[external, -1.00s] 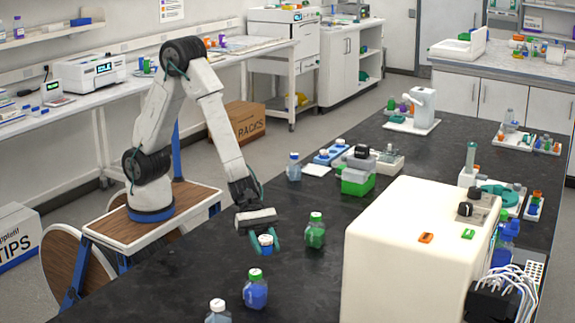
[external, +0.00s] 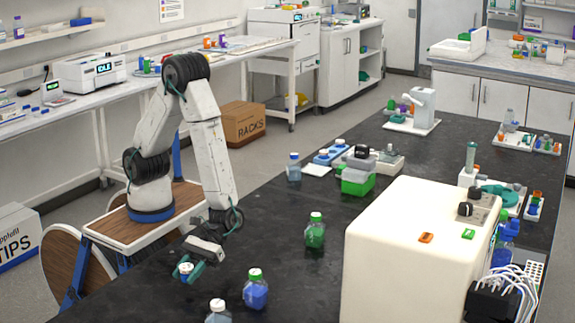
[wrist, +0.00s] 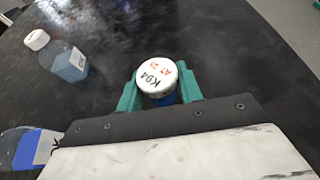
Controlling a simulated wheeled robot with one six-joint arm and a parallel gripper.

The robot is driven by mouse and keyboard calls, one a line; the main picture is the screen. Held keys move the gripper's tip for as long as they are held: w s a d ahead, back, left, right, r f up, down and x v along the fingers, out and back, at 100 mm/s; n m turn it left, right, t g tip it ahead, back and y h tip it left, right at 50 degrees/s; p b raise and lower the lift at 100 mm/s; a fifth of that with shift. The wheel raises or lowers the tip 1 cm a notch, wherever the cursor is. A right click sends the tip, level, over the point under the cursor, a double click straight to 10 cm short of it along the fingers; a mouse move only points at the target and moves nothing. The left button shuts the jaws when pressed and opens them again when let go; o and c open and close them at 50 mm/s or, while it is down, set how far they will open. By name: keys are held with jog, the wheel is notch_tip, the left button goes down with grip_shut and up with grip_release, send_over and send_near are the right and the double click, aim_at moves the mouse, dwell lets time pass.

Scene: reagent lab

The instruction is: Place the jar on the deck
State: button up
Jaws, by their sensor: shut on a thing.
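The jar has a white lid with handwritten marks in the wrist view (wrist: 157,75) and a blue body. It shows small in the external view (external: 185,267). My gripper (external: 188,272) is shut on it, with a teal finger on each side of the lid in the wrist view (wrist: 160,88). The jar is over the near-left part of the dark bench (external: 150,290); I cannot tell whether its base touches the top. Its lower part is mostly hidden by the fingers. I cannot tell which surface is the deck.
A white-capped bottle (external: 218,312) and a blue bottle with a green cap (external: 256,290) stand nearby to the right. A green bottle (external: 316,232) stands farther right, beside a large cream machine (external: 400,250). Bare bench lies between the gripper and these bottles.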

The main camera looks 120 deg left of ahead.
jog(key=shift+f, duration=1.6)
jog(key=shift+f, duration=0.15)
jog(key=o, duration=1)
